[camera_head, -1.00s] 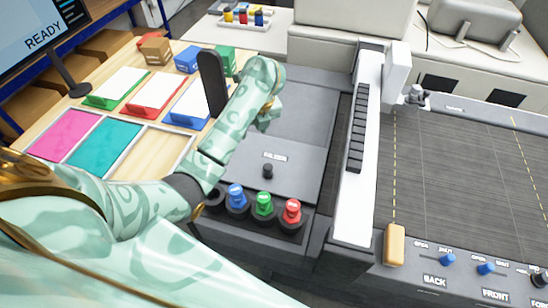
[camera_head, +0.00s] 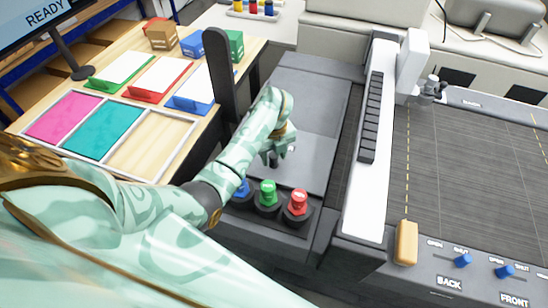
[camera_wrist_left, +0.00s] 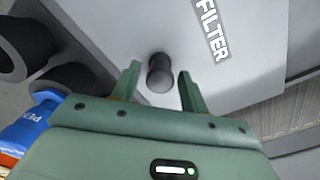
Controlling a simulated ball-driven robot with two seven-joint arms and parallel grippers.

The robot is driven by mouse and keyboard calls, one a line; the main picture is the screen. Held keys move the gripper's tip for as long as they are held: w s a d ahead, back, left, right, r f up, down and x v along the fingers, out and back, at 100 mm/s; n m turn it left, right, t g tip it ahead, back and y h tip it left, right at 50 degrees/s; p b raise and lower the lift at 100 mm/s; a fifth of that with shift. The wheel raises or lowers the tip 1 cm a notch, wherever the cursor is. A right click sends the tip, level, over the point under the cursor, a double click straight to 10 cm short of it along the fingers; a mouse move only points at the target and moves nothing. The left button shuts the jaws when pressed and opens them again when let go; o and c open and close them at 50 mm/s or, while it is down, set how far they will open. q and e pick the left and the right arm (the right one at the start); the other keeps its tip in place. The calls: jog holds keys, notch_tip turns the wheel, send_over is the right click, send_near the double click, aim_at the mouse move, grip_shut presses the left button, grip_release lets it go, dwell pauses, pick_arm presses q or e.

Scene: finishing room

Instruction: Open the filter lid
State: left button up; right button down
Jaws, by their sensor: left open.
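The filter lid (camera_wrist_left: 250,85) is a grey panel marked FILTER, and it also shows in the head view (camera_head: 310,158). Its dark round knob (camera_wrist_left: 160,73) stands up from the panel in the left wrist view. My left gripper (camera_wrist_left: 158,72) is open, with one green finger on each side of the knob. I see no finger touching the knob. In the head view my left gripper (camera_head: 280,158) is over the lid and hides the knob. The lid lies flat in the grey machine top. My right gripper is not in view.
A white rail (camera_head: 368,170) and a cutting bed (camera_head: 470,170) lie to the right. A wooden table with coloured trays (camera_head: 160,80) is at the left.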

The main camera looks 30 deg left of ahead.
pick_arm(q)
jog(key=shift+f, duration=0.3)
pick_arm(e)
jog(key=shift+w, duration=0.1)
